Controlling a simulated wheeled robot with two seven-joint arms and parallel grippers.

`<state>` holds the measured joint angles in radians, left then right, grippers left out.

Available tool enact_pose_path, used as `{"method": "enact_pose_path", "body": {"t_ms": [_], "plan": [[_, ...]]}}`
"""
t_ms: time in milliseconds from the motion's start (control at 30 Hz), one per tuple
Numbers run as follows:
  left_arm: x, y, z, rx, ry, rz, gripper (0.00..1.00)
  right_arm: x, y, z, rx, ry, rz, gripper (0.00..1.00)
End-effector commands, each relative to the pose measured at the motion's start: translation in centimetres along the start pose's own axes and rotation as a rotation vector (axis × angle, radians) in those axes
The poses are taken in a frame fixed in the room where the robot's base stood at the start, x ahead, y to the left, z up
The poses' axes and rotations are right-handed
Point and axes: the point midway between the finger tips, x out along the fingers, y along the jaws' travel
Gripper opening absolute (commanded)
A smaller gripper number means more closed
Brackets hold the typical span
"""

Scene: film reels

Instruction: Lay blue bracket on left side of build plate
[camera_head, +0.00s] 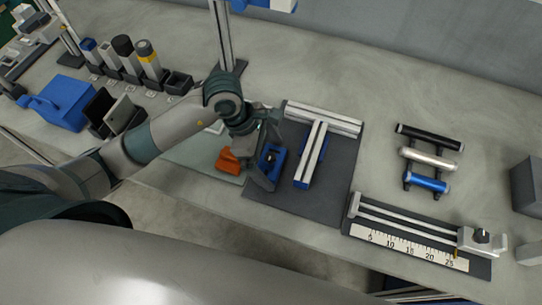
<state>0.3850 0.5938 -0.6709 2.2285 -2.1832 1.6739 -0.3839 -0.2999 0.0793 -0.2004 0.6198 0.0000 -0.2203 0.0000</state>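The blue bracket (269,156) is at the left side of the dark build plate (330,190), right at my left gripper and partly hidden by it. My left gripper (264,180) points down over the plate's left edge, its dark fingers close around or beside the bracket. I cannot tell whether they grip it or whether the bracket touches the plate. Silver rails form a T on the plate; the stem rail (312,152) has a blue piece (303,183) at its near end. My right gripper is not in view.
An orange bracket (229,161) lies on a pale mat (192,153) just left of the gripper. A ruler fixture (410,247) and a rack of black, silver and blue bars (428,158) stand to the right. A blue box (62,101) and several holders are at the left.

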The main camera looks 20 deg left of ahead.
Motion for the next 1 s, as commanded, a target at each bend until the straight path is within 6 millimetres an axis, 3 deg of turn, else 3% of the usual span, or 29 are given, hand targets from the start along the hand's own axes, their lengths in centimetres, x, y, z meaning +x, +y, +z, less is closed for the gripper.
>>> {"method": "enact_pose_path", "body": {"t_ms": [333, 467, 1000], "plan": [[-0.4, 0.0, 0.2, -0.001, 0.0, 0.0, 1.0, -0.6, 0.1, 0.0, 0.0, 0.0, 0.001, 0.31], [-1.4, 0.1, 0.0, 0.0, -0.001, 0.004, 1.0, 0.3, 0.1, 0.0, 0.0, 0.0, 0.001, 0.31], [-10.3, 0.1, 0.0, 0.002, 0.0, 0.005, 1.0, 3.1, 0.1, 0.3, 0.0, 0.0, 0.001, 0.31]]}}
